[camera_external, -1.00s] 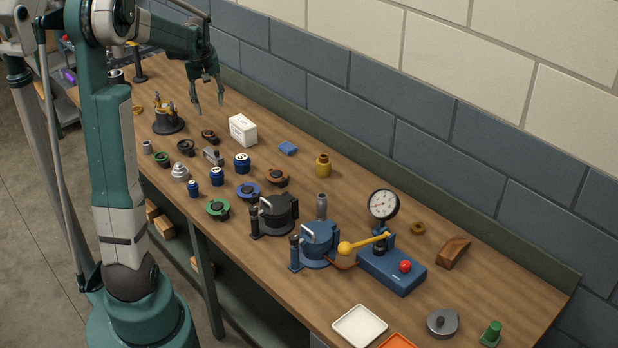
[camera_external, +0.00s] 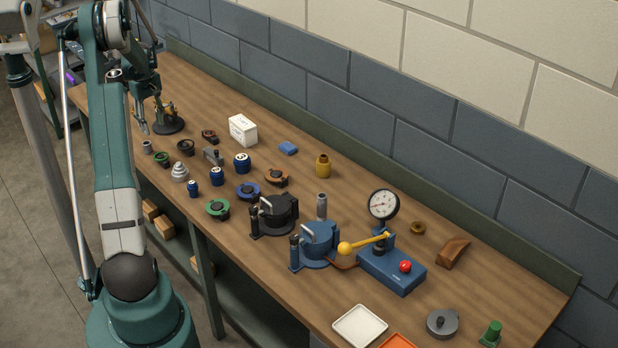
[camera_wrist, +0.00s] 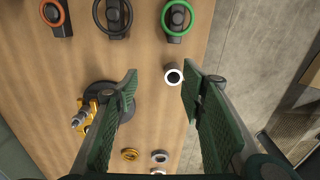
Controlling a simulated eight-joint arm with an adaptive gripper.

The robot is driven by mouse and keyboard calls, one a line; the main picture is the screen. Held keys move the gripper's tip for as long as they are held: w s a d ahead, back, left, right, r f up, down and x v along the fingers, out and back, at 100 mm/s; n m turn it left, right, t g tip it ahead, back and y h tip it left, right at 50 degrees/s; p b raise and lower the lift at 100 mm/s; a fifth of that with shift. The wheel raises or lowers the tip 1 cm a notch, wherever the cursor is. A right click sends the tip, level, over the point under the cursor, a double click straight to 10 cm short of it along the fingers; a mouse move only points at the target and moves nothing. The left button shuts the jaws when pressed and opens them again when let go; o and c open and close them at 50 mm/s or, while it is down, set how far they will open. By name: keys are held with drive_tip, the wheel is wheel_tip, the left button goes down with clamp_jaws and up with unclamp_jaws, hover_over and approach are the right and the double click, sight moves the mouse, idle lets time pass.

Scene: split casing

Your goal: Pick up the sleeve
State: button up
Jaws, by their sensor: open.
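A small grey hollow cylinder, which I take to be the sleeve (camera_external: 147,147), stands upright near the bench's front edge at the left in the external view. In the wrist view the sleeve (camera_wrist: 174,75) shows its pale ring-shaped top and dark bore. My gripper (camera_wrist: 160,76) is open and empty. In the wrist view the sleeve appears between its fingertips, closer to the right finger. In the external view my gripper (camera_external: 150,122) hangs over the left part of the bench, above and close to the sleeve; no contact is visible.
A dark round fixture with yellow clamps (camera_external: 168,123) stands beside my gripper; it also shows near the left finger in the wrist view (camera_wrist: 84,112). A green-ringed part (camera_external: 162,159) is close to the sleeve. The bench edge is close on the sleeve's other side.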

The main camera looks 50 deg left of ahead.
sight(147, 147)
drive_tip(key=shift+n, duration=0.3)
drive_tip(key=s+a+f, duration=0.2)
drive_tip(key=a, duration=0.1)
drive_tip(key=shift+s+f, duration=0.3)
drive_tip(key=shift+f, duration=1.3)
drive_tip(key=shift+s+f, duration=0.15)
drive_tip(key=shift+f, duration=2.45)
drive_tip(key=c, duration=1.1)
